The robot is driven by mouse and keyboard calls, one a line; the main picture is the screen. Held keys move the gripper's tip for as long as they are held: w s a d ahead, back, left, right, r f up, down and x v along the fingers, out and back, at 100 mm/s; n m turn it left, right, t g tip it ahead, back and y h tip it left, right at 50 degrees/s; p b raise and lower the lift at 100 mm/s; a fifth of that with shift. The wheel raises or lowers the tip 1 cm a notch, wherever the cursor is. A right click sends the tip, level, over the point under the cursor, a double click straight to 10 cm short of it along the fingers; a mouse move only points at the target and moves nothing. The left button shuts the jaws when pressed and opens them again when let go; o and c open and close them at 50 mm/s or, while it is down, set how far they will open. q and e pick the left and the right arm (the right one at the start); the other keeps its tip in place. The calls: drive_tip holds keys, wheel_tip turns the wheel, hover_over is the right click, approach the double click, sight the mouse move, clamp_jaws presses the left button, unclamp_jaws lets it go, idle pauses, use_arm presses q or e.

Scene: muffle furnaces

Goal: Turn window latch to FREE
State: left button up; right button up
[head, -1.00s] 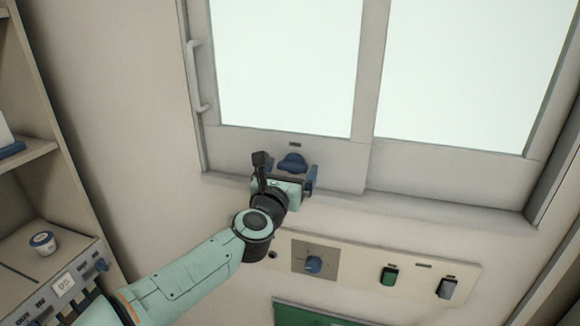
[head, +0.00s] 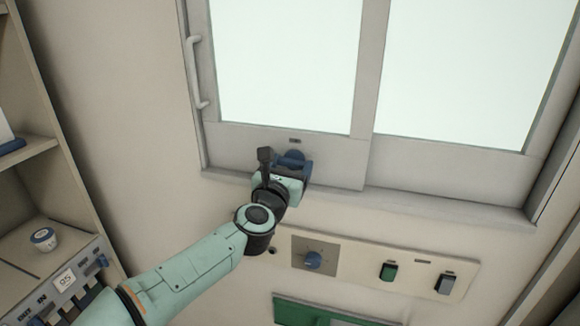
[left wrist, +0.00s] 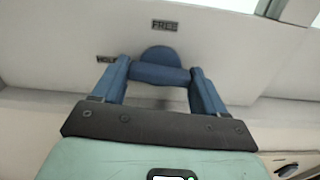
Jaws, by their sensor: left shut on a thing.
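The window latch (head: 291,157) is a blue knob on the bottom rail of the sliding window, under a small label. In the left wrist view the latch (left wrist: 159,58) shows a rounded top and a wide bar, with a FREE label (left wrist: 165,25) above and a HOLD label (left wrist: 106,59) to its left. My left gripper (head: 293,167) is at the latch, and its blue fingers (left wrist: 160,76) close on the two ends of the bar. The rounded top points up, just below FREE. My right gripper is in neither view.
A shelf unit (head: 70,225) with a small white tub (head: 43,238) stands at left. A window handle (head: 195,75) is on the left frame.

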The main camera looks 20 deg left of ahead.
use_arm(q)
drive_tip(key=m, duration=0.5)
drive_tip(key=shift+p, duration=0.4)
drive_tip(key=m, duration=0.3)
drive_tip(key=shift+m+p, duration=0.3)
drive_tip(key=shift+p, duration=0.1)
drive_tip(key=m+p, duration=0.1)
drive_tip(key=m, duration=0.3)
drive_tip(key=shift+d+m, duration=0.1)
drive_tip(key=shift+m, duration=0.2)
drive_tip(key=shift+m+p, duration=0.65)
drive_tip(key=shift+m, duration=1.25)
drive_tip(key=o, duration=1.1)
drive_tip(key=shift+c, duration=0.2)
